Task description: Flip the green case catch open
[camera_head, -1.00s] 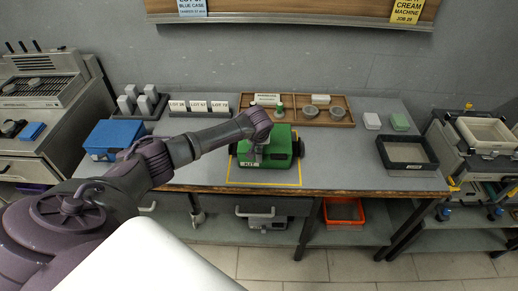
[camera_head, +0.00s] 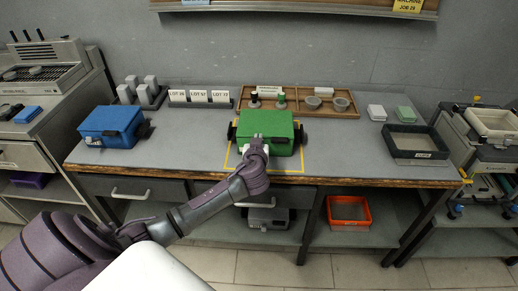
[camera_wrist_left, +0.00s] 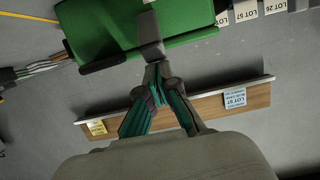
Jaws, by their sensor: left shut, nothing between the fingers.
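The green case (camera_head: 266,121) sits shut on the table, inside a yellow outline. It also shows at the top of the left wrist view (camera_wrist_left: 95,27). A grey metal catch (camera_wrist_left: 150,30) lies against the case there. My left gripper (camera_head: 257,143) is at the front of the case, and its arm reaches up from below the table edge. In the left wrist view its fingertips (camera_wrist_left: 154,67) are together and empty, close to the end of the catch; I cannot tell whether they touch. The gripper hides part of the case front. My right gripper is not in view.
A blue case (camera_head: 112,125) stands to the left. An open black tray (camera_head: 416,142) lies to the right. The tabletop between (camera_head: 345,152) is clear.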

